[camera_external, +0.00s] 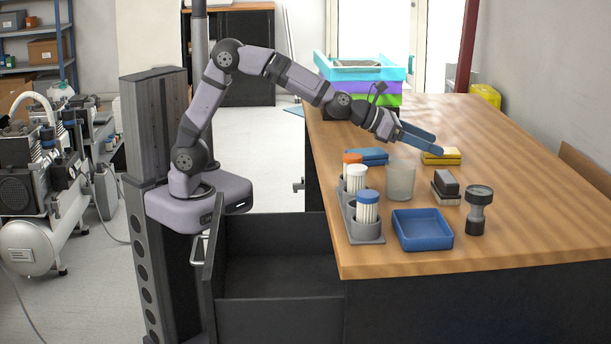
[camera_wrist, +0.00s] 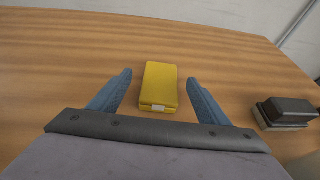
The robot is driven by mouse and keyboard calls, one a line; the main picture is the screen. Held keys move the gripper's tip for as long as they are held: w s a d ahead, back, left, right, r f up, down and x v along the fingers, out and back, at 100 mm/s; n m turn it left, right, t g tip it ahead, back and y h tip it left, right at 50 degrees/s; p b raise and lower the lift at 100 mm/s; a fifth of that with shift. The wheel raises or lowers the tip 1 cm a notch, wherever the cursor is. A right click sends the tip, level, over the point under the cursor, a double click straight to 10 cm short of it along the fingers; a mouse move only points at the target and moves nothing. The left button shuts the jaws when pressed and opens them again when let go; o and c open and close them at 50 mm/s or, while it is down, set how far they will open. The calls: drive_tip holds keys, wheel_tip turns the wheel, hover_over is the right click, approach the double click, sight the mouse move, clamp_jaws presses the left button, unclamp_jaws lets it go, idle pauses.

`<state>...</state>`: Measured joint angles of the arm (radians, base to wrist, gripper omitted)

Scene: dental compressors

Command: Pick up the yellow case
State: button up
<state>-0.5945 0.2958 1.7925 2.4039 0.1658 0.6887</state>
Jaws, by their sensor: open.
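The yellow case (camera_wrist: 160,84) lies flat on the wooden table in the wrist view, centred just ahead of and between my gripper's fingertips. In the external view the yellow case (camera_external: 441,156) lies on the table beyond the clear cup. My gripper (camera_wrist: 159,83) is open, with one blue finger on each side of the case and a gap on both sides. In the external view my gripper (camera_external: 424,140) points down and right, its fingertips close to the case. Nothing is held.
A dark block (camera_wrist: 286,112) is to the right in the wrist view. A blue case (camera_external: 367,157), a clear cup (camera_external: 399,181), a blue tray (camera_external: 422,230) and a black gauge (camera_external: 478,209) stand nearby. The table (camera_external: 540,220) is clear at right. Stacked coloured bins (camera_external: 362,73) are behind.

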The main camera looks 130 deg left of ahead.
sight(448, 150)
drive_tip(key=shift+p+x, duration=0.9)
drive_tip(key=shift+x, duration=2.8)
drive_tip(key=shift+d, duration=0.1)
drive_tip(key=shift+w, duration=0.1)
drive_tip(key=c, duration=1.2)
